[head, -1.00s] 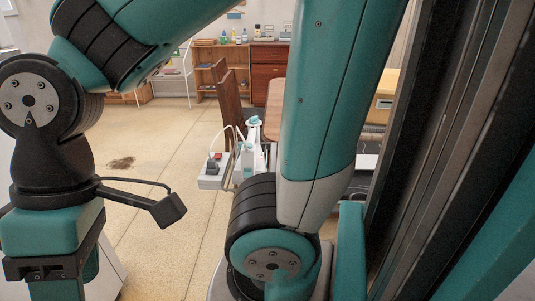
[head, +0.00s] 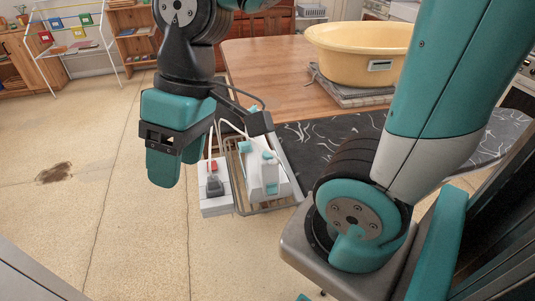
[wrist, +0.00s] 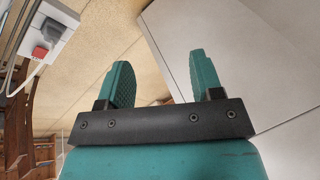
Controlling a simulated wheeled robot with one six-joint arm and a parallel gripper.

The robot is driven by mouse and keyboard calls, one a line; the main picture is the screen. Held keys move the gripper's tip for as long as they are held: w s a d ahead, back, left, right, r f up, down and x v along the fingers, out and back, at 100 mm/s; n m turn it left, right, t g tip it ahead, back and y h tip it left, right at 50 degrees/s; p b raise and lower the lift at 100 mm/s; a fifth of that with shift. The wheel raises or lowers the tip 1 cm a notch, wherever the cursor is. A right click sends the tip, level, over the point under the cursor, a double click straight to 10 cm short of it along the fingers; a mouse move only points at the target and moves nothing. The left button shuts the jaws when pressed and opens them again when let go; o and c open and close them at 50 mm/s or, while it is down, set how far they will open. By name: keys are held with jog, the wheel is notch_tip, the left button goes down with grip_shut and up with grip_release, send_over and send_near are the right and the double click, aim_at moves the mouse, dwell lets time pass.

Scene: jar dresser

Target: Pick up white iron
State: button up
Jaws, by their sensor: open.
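The white iron (head: 262,172) with teal parts sits on a wire rack (head: 290,201) beside the dark patterned board in the head view. My gripper (head: 162,178) hangs to the left of the iron, apart from it, with its fingers pointing down. In the wrist view my gripper (wrist: 160,82) has its two teal fingers spread with nothing between them. The iron is not clearly seen in the wrist view.
A white socket box (head: 215,204) with a red switch and a plugged-in cord is left of the iron. The dark patterned board (head: 335,145) lies to the right. A wooden table (head: 270,75) bears a yellow tub (head: 360,55).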

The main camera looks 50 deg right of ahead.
jog(key=w+d+m+p, duration=0.2)
jog(key=w+d+m, duration=0.2)
jog(key=w+d, duration=0.4)
jog(key=m+t+y+p, duration=0.1)
jog(key=m+t+p, duration=0.25)
jog(key=m, duration=0.55)
send_over(258, 138)
jog(key=s+d, duration=0.5)
jog(key=d, duration=0.5)
notch_tip(258, 138, down, 7)
jog(key=x, duration=0.4)
jog(key=p+x, duration=0.1)
jog(key=x, duration=0.2)
jog(key=p+x, duration=0.1)
jog(key=x, duration=0.3)
jog(key=shift+w+a, duration=0.4)
jog(key=shift+a, duration=0.1)
jog(key=p+x, duration=0.1)
jog(key=x, duration=0.1)
jog(key=p+x, duration=0.1)
jog(key=x, duration=0.1)
jog(key=shift+w+a+r, duration=0.25)
jog(key=shift+w+a+f+p, duration=0.2)
jog(key=shift+f+p, duration=0.1)
jog(key=shift+f, duration=0.25)
grip_shut()
jog(key=shift+r, duration=0.1)
